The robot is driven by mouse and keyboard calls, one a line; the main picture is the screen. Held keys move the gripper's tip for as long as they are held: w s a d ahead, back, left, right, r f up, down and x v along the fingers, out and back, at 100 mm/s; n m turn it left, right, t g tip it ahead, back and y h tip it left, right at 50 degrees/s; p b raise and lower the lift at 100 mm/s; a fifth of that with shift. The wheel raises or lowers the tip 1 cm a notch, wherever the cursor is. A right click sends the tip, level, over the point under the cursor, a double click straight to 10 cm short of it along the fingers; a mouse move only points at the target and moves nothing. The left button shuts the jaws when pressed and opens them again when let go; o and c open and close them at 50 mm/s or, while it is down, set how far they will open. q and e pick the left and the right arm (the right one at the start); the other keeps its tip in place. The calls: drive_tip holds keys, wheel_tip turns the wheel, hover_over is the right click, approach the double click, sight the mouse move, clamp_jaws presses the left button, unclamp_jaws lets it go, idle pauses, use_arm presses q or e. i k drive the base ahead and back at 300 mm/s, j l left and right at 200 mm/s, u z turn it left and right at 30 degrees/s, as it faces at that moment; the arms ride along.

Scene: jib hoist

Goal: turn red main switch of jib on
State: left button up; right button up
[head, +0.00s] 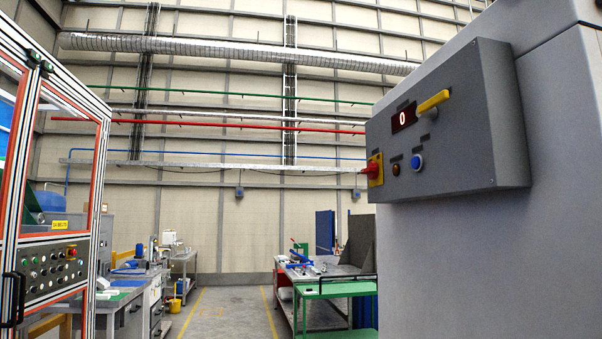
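A grey control box (455,165) is fixed to the side of a large grey cabinet at the right. At its lower left is a red rotary switch (371,170) on a yellow plate. The angle of its knob is hard to read from here. Beside it are a small dark reddish button or lamp (395,168) and a blue button (417,162). Above are a red-digit display (403,117) reading 0 and a yellow lever (433,102). Neither of my grippers is in view.
A framed machine (52,200) with a button panel (52,268) stands at the left. Workbenches line both sides further back, including a green-topped one (335,289). A clear floor aisle (228,312) with yellow lines runs between them.

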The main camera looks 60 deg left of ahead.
sight(371, 171)
drive_tip(key=u, duration=1.6)
drive_tip(key=i+j+z, duration=0.1)
drive_tip(key=i, duration=0.3)
